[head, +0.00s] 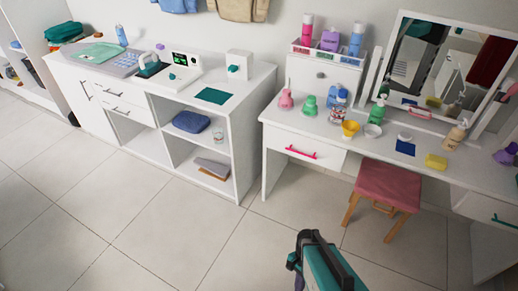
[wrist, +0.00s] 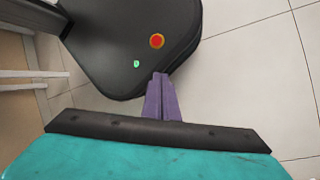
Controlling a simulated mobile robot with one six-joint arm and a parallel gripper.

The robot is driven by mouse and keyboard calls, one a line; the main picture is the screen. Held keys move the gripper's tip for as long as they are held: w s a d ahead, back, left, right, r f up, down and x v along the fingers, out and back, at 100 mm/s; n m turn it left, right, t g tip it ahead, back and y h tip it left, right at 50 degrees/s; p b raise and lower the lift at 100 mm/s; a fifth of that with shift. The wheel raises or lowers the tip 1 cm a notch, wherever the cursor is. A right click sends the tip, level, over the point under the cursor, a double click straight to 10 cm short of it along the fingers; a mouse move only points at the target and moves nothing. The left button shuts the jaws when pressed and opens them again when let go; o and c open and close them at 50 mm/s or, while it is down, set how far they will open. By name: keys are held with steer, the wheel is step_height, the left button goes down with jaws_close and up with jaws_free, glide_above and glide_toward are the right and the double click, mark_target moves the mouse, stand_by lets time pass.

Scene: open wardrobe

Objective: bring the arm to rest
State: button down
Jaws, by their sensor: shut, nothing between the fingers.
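My gripper (wrist: 160,80) shows in the wrist view as two purple fingers pressed together, with nothing between them. The fingers point over my own dark base, which carries a red button and a small green light. In the head view my teal and black arm (head: 328,264) rises from the bottom edge over the tiled floor, right of centre. The fingers are mostly hidden there. The arm appears apart from the furniture.
A white dressing table (head: 345,135) with bottles and a mirror (head: 428,62) stands at the right, with a red stool (head: 388,184) before it. A white cabinet (head: 245,125) stands at the left. Tiled floor (head: 150,235) in front is clear.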

steer(key=s+r+n, duration=0.1)
steer(key=n, duration=0.2)
steer(key=s+d+r+n, duration=0.1)
steer(key=s+n, duration=0.1)
steer(key=n, duration=0.2)
steer(key=s+n, duration=0.2)
steer(key=n, duration=0.2)
steer(key=shift+d+r+h, duration=0.15)
steer(key=shift+r+h, duration=0.25)
stand_by(0.8)
